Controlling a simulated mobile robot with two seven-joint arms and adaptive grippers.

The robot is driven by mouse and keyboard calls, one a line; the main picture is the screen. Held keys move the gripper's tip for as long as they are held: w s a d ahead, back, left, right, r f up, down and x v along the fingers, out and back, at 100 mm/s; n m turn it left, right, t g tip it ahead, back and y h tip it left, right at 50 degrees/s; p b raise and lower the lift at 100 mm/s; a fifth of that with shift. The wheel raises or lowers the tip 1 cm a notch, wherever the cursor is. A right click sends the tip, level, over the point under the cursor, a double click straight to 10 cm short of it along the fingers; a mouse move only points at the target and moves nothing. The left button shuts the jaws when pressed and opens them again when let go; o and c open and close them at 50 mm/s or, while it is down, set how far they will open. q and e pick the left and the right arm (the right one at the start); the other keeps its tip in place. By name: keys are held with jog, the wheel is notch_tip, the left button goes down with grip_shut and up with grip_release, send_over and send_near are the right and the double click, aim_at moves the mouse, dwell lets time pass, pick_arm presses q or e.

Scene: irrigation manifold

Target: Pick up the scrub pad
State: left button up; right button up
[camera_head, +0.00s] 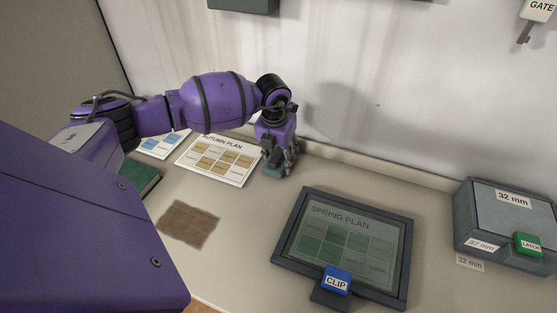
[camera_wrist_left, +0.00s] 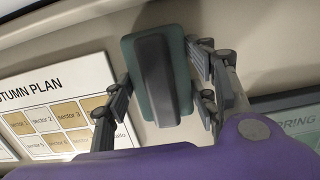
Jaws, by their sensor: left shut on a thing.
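The scrub pad is a teal-green block with a dark grey raised grip, seen in the left wrist view (camera_wrist_left: 181,75) between my fingers. In the head view a small teal part of it (camera_head: 270,170) shows at the fingertips, near the back of the counter and just right of the autumn plan sheet. My left gripper (camera_head: 280,163) points down and is shut on the pad, with fingers on both sides of it. The fingers hide part of the pad in the head view. I cannot tell whether the pad touches the counter. My right gripper is not in view.
The autumn plan sheet (camera_head: 221,160) lies left of the gripper. A brown cloth (camera_head: 188,224) lies nearer. A dark-framed spring plan board (camera_head: 284,250) with a blue clip (camera_head: 337,281) is at front right. A grey 32 mm box (camera_head: 507,215) stands far right. The wall rises close behind.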

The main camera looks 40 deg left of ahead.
aim_at(279, 153)
pick_arm(q)
jog(key=shift+c, duration=0.9)
jog(key=shift+r, duration=0.25)
notch_tip(279, 153, up, 3)
jog(key=shift+s+d+r, duration=0.1)
jog(key=shift+s+r, duration=0.05)
jog(key=s+d+r, duration=0.7)
jog(key=s+r, duration=0.2)
jog(key=s, duration=0.2)
jog(key=shift+s+d, duration=0.15)
jog(key=shift+d, duration=0.15)
